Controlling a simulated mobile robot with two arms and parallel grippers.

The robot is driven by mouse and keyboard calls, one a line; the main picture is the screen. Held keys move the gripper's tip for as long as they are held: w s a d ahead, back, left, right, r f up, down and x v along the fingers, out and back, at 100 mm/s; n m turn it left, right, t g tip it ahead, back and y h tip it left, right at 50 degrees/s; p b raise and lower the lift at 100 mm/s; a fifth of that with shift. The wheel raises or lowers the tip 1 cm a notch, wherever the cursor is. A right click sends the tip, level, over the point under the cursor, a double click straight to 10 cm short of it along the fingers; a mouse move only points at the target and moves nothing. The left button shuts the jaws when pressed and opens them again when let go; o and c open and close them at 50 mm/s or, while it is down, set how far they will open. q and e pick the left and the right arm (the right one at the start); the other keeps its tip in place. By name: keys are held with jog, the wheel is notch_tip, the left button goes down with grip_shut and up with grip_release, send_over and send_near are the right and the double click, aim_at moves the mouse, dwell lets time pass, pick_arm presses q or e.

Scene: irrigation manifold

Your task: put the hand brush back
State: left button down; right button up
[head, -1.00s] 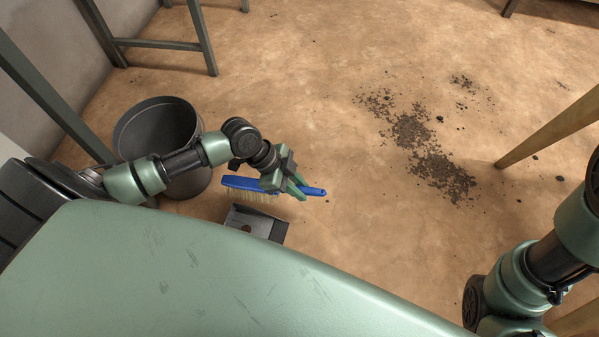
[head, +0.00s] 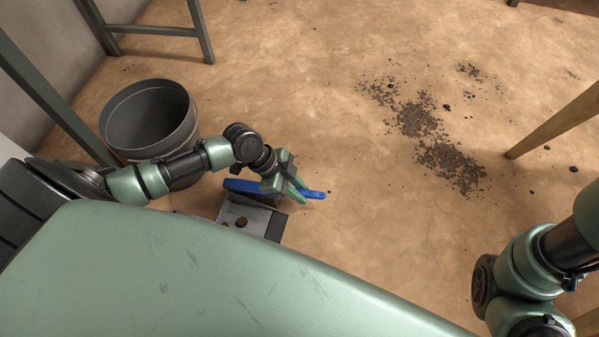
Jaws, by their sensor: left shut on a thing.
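The hand brush (head: 244,187) has a blue handle and back, with bristles facing down. My left gripper (head: 297,190) is shut on its handle, and the handle's end sticks out to the right past the fingers. A grey dustpan (head: 262,222) with a small dark clump in it is just below the brush in the picture. The bristles are mostly hidden and appear close to the dustpan's far edge; I cannot tell whether they touch. My right arm shows at the lower right, but its gripper is out of view.
A dark grey bucket (head: 150,118) stands on the floor left of the brush, close behind my left arm. Dark soil (head: 430,140) lies scattered on the floor to the right. A wooden leg (head: 555,133) and green stand legs (head: 200,30) edge the open floor.

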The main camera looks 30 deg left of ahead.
pick_arm(q)
jog(key=c, duration=1.2)
grip_release()
